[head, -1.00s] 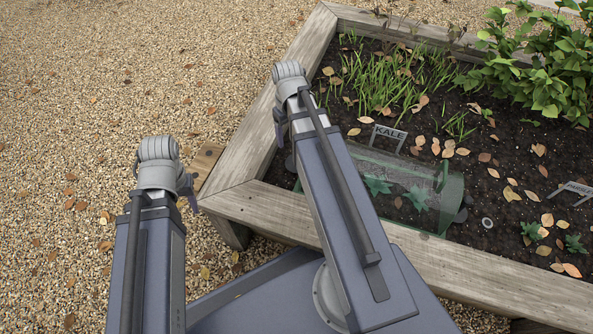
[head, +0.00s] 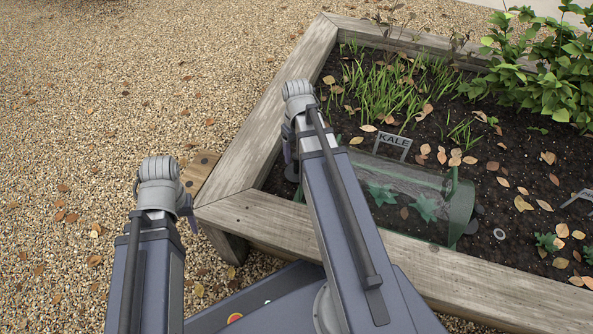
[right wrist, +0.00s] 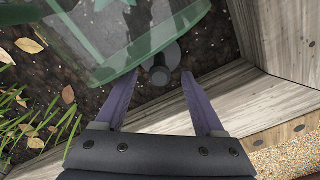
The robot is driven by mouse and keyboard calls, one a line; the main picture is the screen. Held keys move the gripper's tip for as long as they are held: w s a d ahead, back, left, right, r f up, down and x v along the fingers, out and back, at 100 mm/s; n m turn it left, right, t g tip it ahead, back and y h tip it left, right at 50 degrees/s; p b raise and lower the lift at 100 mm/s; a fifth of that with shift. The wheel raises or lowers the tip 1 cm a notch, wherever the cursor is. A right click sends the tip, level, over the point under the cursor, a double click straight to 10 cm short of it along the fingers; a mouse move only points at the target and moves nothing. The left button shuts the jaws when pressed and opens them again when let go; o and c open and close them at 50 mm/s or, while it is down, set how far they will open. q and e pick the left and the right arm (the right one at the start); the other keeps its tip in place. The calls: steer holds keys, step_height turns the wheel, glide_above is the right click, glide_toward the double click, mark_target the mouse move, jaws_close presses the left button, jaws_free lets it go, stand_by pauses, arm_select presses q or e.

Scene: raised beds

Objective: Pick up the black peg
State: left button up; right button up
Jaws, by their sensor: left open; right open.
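A dark peg (right wrist: 159,75) shows its round head between the fingertips of my right gripper (right wrist: 158,84) in the right wrist view. It stands at the end of a green see-through cover (right wrist: 75,45), with dark round shapes just behind it. My right gripper is open, one finger on each side of the peg head, not closed on it. In the head view this gripper (head: 289,150) is mostly hidden by its arm, at the left end of the cover (head: 390,180). My left gripper (head: 188,207), open, is mostly hidden behind its wrist, outside the bed.
The bed's timber frame (head: 480,270) runs close beside my right gripper. A KALE sign (head: 394,140) stands behind the cover. Young plants (head: 424,206) grow under it. Grass-like plants (head: 390,90) and fallen leaves are farther back. Gravel (head: 80,100) lies open on the left.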

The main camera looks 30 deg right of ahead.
mark_target(297, 172)
steer(key=shift+w+f+b, duration=0.15)
steer(key=shift+f+b, duration=2.5)
steer(key=shift+r, duration=0.1)
jaws_close()
